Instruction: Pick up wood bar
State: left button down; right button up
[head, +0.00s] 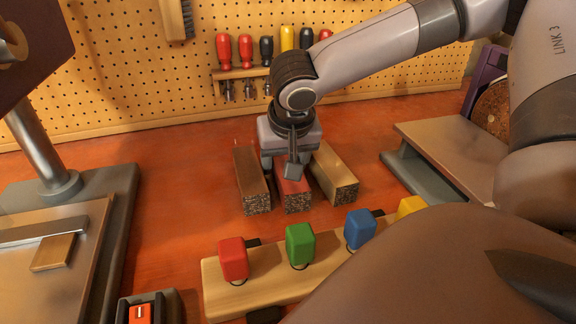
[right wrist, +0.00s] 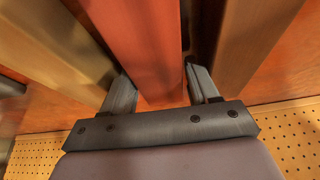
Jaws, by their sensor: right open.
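Three bars lie side by side on the red bench: a brown wood bar (head: 250,183) at left, a red bar (head: 296,198) in the middle and a paler wood bar (head: 336,178) at right. Their near ends are rough and speckled. My right gripper (head: 282,168) points down over the middle red bar and hides its far part. In the right wrist view the open fingers (right wrist: 157,78) stand either side of the red bar (right wrist: 140,35), with the pale bar (right wrist: 50,45) at left and the brown bar (right wrist: 250,40) at right. My left gripper is not in view.
A wooden block (head: 275,285) with red, green, blue and yellow knobs stands in front of the bars. A grey stand with a metal column (head: 42,150) is at left. A machine table (head: 445,150) is at right. A pegboard (head: 120,60) with a tool rack is behind.

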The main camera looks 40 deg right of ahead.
jog(key=shift+f, duration=0.2)
dwell(0.4)
jog(key=c, duration=0.8)
jog(key=shift+c, duration=0.2)
jog(key=shift+r, duration=0.1)
